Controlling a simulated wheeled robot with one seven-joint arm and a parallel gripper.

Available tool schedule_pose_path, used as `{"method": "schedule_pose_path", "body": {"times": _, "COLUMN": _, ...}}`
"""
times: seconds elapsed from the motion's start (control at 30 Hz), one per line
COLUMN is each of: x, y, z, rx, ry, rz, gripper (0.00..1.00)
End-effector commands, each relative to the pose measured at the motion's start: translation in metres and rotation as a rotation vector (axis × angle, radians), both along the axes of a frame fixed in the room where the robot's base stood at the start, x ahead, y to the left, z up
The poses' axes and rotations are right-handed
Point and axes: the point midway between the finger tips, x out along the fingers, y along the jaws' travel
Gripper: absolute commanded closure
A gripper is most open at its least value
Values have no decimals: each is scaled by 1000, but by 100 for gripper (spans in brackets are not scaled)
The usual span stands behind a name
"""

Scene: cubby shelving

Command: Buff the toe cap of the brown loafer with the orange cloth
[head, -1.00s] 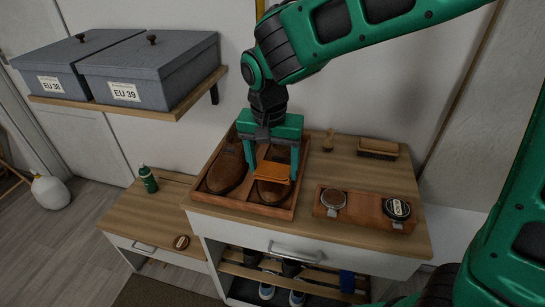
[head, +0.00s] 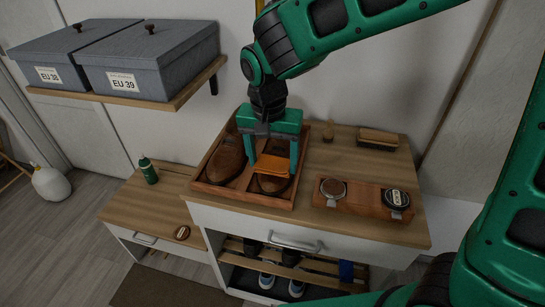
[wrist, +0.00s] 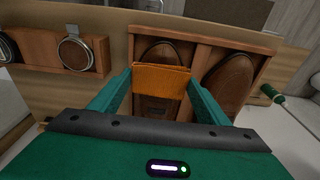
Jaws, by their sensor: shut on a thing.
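My gripper (head: 272,165) is shut on the orange cloth (head: 271,166) and holds it folded between its two green fingers. The cloth also shows in the wrist view (wrist: 161,79), spread flat between the fingertips. The brown loafers lie in a wooden tray (head: 238,198). The right loafer (head: 273,185) is under the cloth, with its rounded toe showing just in front of it. The left loafer (head: 226,163) lies beside it in its own compartment. In the head view the cloth sits over the right loafer; whether it touches the leather I cannot tell.
A wooden holder (head: 362,206) with two round tins stands right of the tray. A brush (head: 379,139) lies at the back right of the top. A green bottle (head: 148,170) stands on the lower left cabinet. Grey boxes (head: 152,65) sit on the wall shelf.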

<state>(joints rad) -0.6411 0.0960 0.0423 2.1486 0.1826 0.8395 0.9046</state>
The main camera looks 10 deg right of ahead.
Motion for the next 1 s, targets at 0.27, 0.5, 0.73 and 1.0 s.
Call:
{"method": "schedule_pose_path", "body": {"times": 0.27, "x": 0, "y": 0, "z": -5, "rx": -1, "ry": 1, "rz": 0, "gripper": 48}}
{"method": "schedule_pose_path", "body": {"times": 0.5, "x": 1, "y": -1, "z": -9, "rx": 0, "ry": 0, "rz": -2, "gripper": 48}}
{"method": "schedule_pose_path", "body": {"times": 0.73, "x": 2, "y": -2, "z": -13, "rx": 0, "ry": 0, "rz": -2, "gripper": 48}}
{"method": "schedule_pose_path", "body": {"times": 1.0, "x": -1, "y": -8, "z": -12, "rx": 0, "ry": 0, "rz": -2, "gripper": 48}}
